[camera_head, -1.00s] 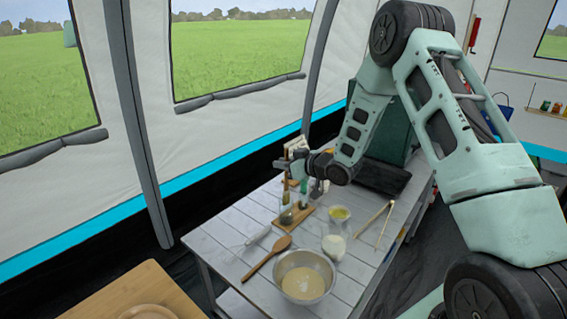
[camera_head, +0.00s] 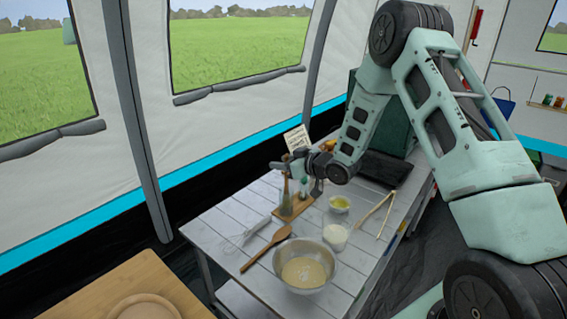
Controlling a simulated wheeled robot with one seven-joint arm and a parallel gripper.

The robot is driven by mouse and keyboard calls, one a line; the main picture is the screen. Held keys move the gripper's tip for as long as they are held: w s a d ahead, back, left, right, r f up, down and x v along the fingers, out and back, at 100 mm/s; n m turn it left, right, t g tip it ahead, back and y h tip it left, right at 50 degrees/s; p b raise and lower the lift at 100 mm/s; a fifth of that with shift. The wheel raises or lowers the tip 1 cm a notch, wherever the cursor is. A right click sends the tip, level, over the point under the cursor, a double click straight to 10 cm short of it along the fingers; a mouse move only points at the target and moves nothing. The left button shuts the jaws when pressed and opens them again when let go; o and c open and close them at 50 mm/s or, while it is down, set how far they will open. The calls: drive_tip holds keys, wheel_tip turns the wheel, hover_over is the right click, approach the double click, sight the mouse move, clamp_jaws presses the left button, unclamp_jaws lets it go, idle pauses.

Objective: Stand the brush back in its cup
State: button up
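My gripper (camera_head: 299,172) is over the far part of the white slatted table, just above a small wooden board (camera_head: 306,211). A slim upright olive-brown item (camera_head: 286,198) and a small green item (camera_head: 304,186) show at the board, right under and beside my fingers. They are too small for me to tell which is the brush or its cup, or whether the fingers touch either. I cannot see the gap between the fingertips clearly.
The table (camera_head: 222,225) also holds a whisk (camera_head: 247,234), a wooden spoon (camera_head: 265,250), a metal bowl of batter (camera_head: 305,268), a white-filled cup (camera_head: 335,237), a small yellow-filled bowl (camera_head: 340,204) and wooden tongs (camera_head: 376,212). A written card (camera_head: 297,138) stands behind my gripper.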

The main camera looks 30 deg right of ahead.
drive_tip(key=b+v, duration=0.3)
drive_tip(key=v, duration=1.4)
drive_tip(key=shift+s, duration=0.2)
drive_tip(key=shift+d+r, duration=0.1)
drive_tip(key=shift+d, duration=0.05)
